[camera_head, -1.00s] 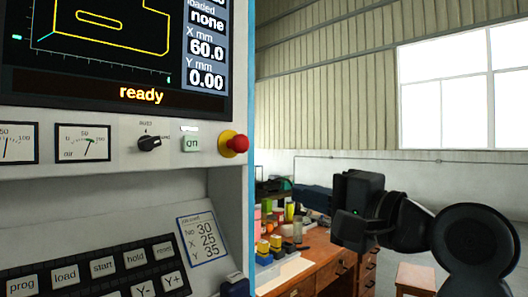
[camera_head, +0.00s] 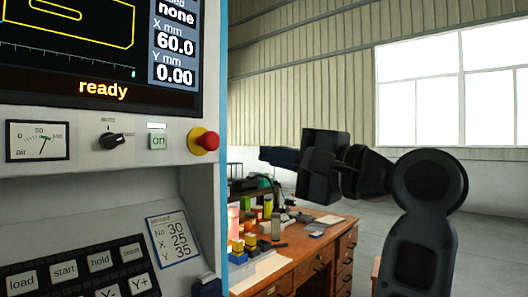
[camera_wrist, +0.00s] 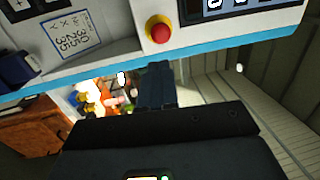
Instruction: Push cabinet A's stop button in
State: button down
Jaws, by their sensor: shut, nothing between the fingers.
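The stop button (camera_head: 204,141) is a red mushroom head on a yellow collar, at the right edge of the cabinet's control panel (camera_head: 180,128). It stands out from the panel. In the wrist view the red button (camera_wrist: 159,33) is near the top middle, ahead of my fingers. My gripper (camera_head: 266,155) is shut and empty, its fingers pointing left toward the cabinet. A gap separates the fingertips from the button in the head view. In the wrist view the shut fingers (camera_wrist: 156,66) are just below the button and do not visibly touch it.
A black rotary knob (camera_head: 112,140) and a lit "on" button (camera_head: 157,141) sit left of the stop button. The screen (camera_head: 80,45) reads "ready". A keypad (camera_head: 85,275) is below. A wooden desk (camera_head: 325,262) with several small items stands behind my arm. Open floor lies to the right.

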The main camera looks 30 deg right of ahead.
aim_at(214, 143)
jog(key=p+x, duration=0.2)
jog(key=x, duration=1)
jog(key=shift+a, duration=0.1)
